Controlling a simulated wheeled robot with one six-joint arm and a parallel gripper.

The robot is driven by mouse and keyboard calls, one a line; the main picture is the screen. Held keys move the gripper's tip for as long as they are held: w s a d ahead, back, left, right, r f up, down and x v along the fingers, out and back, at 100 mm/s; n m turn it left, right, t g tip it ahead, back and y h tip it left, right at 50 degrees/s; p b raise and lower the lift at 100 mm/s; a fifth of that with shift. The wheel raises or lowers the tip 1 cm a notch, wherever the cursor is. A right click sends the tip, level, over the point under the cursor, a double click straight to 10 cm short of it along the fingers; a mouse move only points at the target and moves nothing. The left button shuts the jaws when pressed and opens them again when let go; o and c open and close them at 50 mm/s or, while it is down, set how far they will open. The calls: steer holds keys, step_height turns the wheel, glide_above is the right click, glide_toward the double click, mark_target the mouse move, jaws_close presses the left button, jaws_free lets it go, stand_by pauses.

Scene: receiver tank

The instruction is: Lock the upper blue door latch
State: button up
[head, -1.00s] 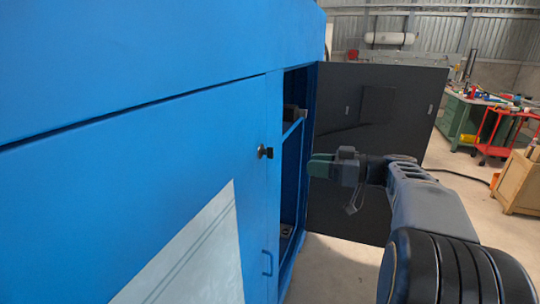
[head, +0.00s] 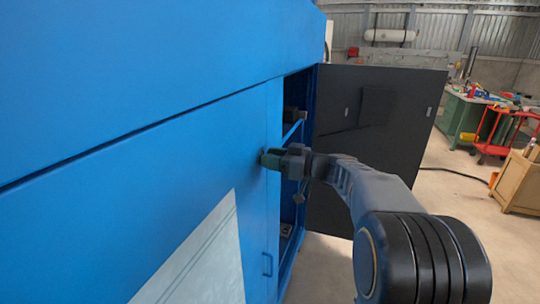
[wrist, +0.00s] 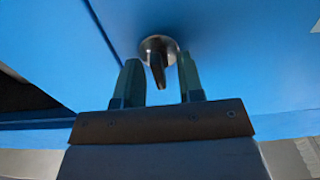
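The upper latch (wrist: 157,57) is a small dark knob with a round base and a tapered handle on the blue door (head: 190,140). In the wrist view its handle lies between the two green fingers of my gripper (wrist: 158,80), with a gap visible on each side. My gripper (head: 268,158) is open around the handle. In the head view the fingers cover most of the latch, and the gripper is right at the door face.
Right of the latch, the blue cabinet stands open onto shelves (head: 293,132). A dark door panel (head: 370,130) stands swung open behind my arm. A blue handle (head: 267,264) sits lower on the door. A red cart (head: 495,150) and green workbench (head: 458,115) are far right.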

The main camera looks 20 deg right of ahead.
steer(key=shift+w+a, duration=0.2)
jaws_close()
stand_by(0.3)
